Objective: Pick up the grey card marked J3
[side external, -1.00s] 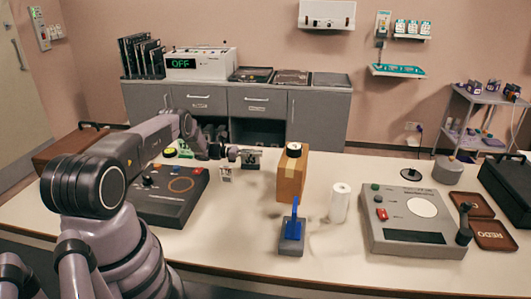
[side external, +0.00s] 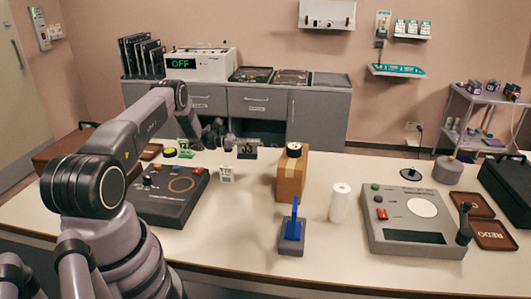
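The grey card marked J3 (side external: 247,147) stands upright on the table, left of the cardboard box, with a dark base or holder at its foot. My gripper (side external: 220,136) is just left of the card and looks apart from it. The fingers are small and dark against the dark cabinet opening, so I cannot tell how far apart they are. No card shows in them.
A green card (side external: 186,148) and a small white card (side external: 227,173) stand nearby. A black control box (side external: 168,196) is at left. The front middle is clear.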

